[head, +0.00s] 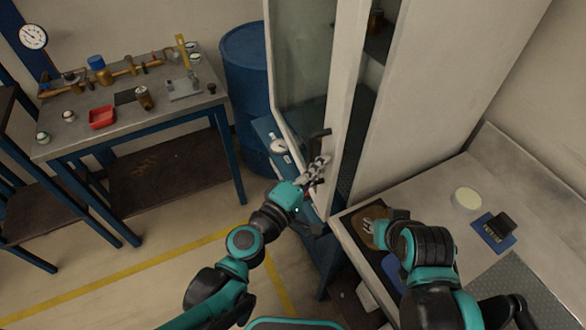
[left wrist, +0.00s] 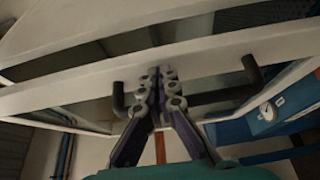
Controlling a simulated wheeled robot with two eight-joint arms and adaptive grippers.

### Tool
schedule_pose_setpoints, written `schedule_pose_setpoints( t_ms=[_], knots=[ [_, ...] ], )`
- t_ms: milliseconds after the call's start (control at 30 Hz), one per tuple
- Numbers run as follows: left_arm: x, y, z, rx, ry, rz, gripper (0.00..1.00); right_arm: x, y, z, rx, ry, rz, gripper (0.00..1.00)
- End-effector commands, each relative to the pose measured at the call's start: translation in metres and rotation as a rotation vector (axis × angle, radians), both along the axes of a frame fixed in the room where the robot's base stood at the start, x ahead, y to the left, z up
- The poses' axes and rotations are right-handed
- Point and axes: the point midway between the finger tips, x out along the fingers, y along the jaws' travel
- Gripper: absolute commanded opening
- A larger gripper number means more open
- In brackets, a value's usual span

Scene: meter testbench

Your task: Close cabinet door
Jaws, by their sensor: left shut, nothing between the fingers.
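The cabinet door (head: 301,70) is a tall glazed panel with a pale frame. It stands partly open, with a dark gap between its frame and the cabinet body (head: 440,70). A dark bar handle (head: 320,134) is on the door; in the left wrist view the handle (left wrist: 250,75) runs across behind my fingers. My left gripper (head: 320,165) is shut and empty, just below the handle in the head view. In the left wrist view its fingertips (left wrist: 160,82) are against or very near the pale door frame (left wrist: 215,52); contact is unclear.
A pale bench (head: 480,240) with a dark meter (head: 500,222) and a cream disc (head: 467,198) stands at the right. A blue barrel (head: 247,75) is behind the door. A metal workbench (head: 60,142) with fittings and a red tray (head: 102,117) is at the left. Open floor lies between.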

Motion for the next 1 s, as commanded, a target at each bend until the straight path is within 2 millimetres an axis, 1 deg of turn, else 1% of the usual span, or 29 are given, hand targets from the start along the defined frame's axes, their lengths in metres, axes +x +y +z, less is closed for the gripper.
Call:
schedule_pose_setpoints(
  t_ms=[33, 100, 233, 400, 600, 1000],
  knots=[
    [0.002, -0.011, -0.001, 0.000, 0.000, -0.006, 0.00, 0.000, 0.000, -0.002, 0.000, 0.000, 0.000, 0.34],
    [0.007, -0.020, -0.001, 0.000, 0.000, -0.004, 0.00, 0.000, 0.000, -0.003, 0.000, 0.000, 0.000, 0.34],
    [0.013, -0.035, 0.000, 0.000, 0.000, -0.003, 0.00, 0.000, 0.000, -0.005, 0.000, 0.000, 0.000, 0.34],
    [0.019, -0.046, 0.000, 0.000, 0.000, -0.001, 0.00, 0.000, 0.000, -0.006, 0.000, 0.000, 0.000, 0.34],
    [0.021, -0.050, 0.000, 0.001, -0.001, 0.001, 0.00, 0.000, 0.000, -0.007, 0.000, 0.000, 0.000, 0.34],
    [0.021, -0.050, 0.000, 0.000, 0.000, 0.001, 0.00, 0.000, 0.000, -0.007, 0.000, 0.000, 0.000, 0.34]
  ],
)
